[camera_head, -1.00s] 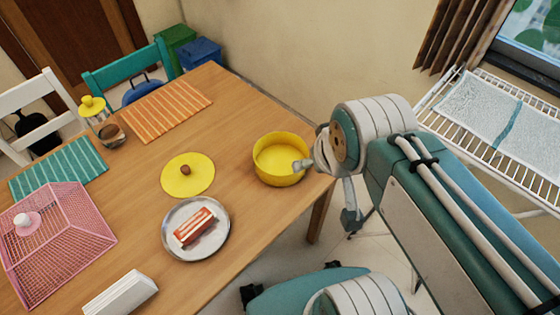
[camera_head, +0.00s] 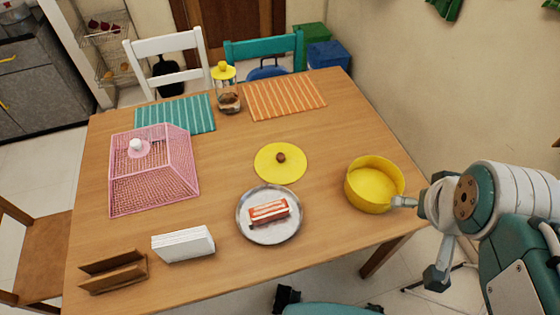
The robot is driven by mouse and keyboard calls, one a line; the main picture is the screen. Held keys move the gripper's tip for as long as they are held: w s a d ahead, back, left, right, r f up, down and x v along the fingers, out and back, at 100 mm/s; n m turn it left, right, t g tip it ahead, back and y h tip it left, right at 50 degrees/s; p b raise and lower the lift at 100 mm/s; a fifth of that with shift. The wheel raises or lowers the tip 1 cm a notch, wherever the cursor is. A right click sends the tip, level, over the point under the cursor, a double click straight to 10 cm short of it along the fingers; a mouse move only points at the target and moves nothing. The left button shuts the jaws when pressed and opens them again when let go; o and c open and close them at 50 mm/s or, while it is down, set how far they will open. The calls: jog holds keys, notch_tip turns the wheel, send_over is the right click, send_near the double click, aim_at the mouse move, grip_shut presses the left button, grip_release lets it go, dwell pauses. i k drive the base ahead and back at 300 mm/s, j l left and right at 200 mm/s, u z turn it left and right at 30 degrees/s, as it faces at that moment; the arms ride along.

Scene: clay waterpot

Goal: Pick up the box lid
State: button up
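A round yellow lid (camera_head: 269,170) with a brown knob lies flat near the middle of the wooden table. The round yellow box (camera_head: 360,186), open at the top, stands to its right near the table's right edge. My gripper (camera_head: 420,238) is at the right, with its fingers spread wide and nothing between them. One finger overlaps the right side of the box in the picture; I cannot tell if it touches. The other finger hangs lower, off the table edge. The lid is clear of my gripper, with the box between them.
A pink mesh cover (camera_head: 150,185), a white napkin stack (camera_head: 184,244), a wooden holder (camera_head: 113,273) and a glass jar (camera_head: 228,100) stand farther off. The table (camera_head: 330,135) behind the box is clear.

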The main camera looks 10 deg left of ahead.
aim_at(279, 163)
jog(key=i+j+u, duration=0.1)
jog(key=u, duration=0.4)
jog(key=i+u, duration=0.3)
jog(key=u, duration=0.2)
